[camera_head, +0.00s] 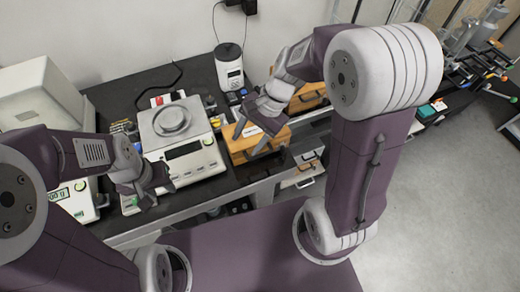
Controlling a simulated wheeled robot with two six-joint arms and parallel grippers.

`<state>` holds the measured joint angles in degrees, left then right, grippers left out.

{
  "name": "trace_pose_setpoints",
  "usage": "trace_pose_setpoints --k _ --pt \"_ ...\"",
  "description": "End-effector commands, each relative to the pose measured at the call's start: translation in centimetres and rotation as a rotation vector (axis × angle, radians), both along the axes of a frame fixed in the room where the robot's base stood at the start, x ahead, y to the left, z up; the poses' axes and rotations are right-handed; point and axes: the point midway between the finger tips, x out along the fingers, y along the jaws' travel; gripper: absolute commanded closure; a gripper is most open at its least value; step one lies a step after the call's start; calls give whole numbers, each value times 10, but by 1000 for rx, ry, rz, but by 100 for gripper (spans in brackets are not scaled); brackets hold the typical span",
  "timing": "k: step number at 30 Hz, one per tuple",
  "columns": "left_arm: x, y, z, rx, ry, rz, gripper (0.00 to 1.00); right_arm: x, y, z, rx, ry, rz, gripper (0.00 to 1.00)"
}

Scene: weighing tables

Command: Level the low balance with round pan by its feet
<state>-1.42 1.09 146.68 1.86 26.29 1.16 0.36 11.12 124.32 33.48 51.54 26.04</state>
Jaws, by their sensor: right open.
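The low balance (207,161) stands on the dark table, left of centre, with its round pan (171,121) on top and a display and green buttons on its front. Its feet and bubble level are too small or hidden to make out. My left gripper (161,197) is at the table's front edge, just in front of the balance's front left corner. Its fingers look apart, with nothing seen between them. My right gripper (250,142) is open and empty, to the right of the balance, above a wooden case (240,155).
A white balance with a lit display (62,193) sits at left, partly behind my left arm. A tall white housing (40,88) stands behind it. A white container (229,66) stands at the back. Another wooden case (308,98) lies at right.

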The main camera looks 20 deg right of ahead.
Motion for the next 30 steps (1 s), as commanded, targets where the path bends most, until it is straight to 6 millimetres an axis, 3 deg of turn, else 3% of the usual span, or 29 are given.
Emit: trace_pose_setpoints --k 7,26,28,30 --pt "0 0 1 0 0 0 61 -20 -17 -8 -91 -53 113 48" --pt "0 0 1 0 0 0 61 -23 -18 -6 -104 -69 131 48" --pt "0 0 1 0 0 0 61 -46 -32 -16 -164 -68 199 48" --pt "0 0 1 0 0 0 61 -63 -61 -34 -283 -135 393 48"
